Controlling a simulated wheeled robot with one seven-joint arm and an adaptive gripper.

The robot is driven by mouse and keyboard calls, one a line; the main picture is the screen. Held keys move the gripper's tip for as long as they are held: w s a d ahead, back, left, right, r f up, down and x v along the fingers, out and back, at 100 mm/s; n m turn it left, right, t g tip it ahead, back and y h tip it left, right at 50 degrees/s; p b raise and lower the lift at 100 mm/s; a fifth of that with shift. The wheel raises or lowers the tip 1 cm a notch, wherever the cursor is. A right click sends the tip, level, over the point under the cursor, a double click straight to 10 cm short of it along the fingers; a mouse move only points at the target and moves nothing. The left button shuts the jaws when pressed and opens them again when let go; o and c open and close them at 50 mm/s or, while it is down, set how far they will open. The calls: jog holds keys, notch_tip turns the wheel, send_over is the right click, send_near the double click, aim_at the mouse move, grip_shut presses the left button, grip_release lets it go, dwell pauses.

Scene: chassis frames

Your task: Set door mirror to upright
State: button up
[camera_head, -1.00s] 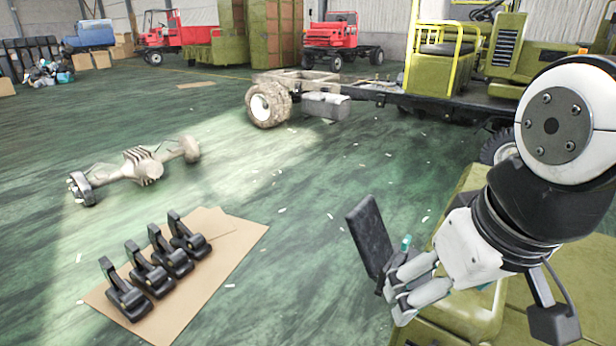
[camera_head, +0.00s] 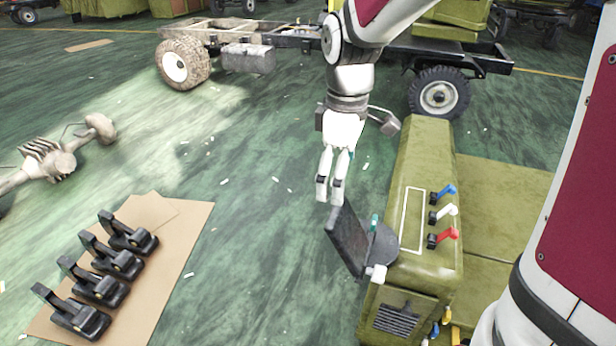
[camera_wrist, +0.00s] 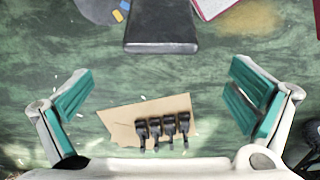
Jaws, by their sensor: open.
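The door mirror (camera_head: 348,240) is a dark rectangular panel beside the left edge of the olive-green body panel (camera_head: 409,180). It leans, with its top toward the left in the head view. A dark round part (camera_head: 383,250) and a small teal piece (camera_head: 374,223) are close by it. My gripper (camera_head: 331,190) is just above the mirror's top edge in the head view, pointing down. In the wrist view the mirror (camera_wrist: 160,25) is at the top centre, beyond the open, empty fingers (camera_wrist: 158,92). Whether a finger touches it is unclear.
Blue, white and red levers (camera_head: 445,215) stand on the green panel, right of the mirror. Several black pedal-like parts (camera_head: 118,260) lie on cardboard (camera_head: 165,262) at left. An axle (camera_head: 55,160) lies on the floor, and a truck chassis (camera_head: 290,38) stands behind.

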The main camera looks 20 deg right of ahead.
aim_at(336, 223)
notch_tip(336, 223, down, 13)
jog(key=shift+f, duration=0.15)
dwell(0.4)
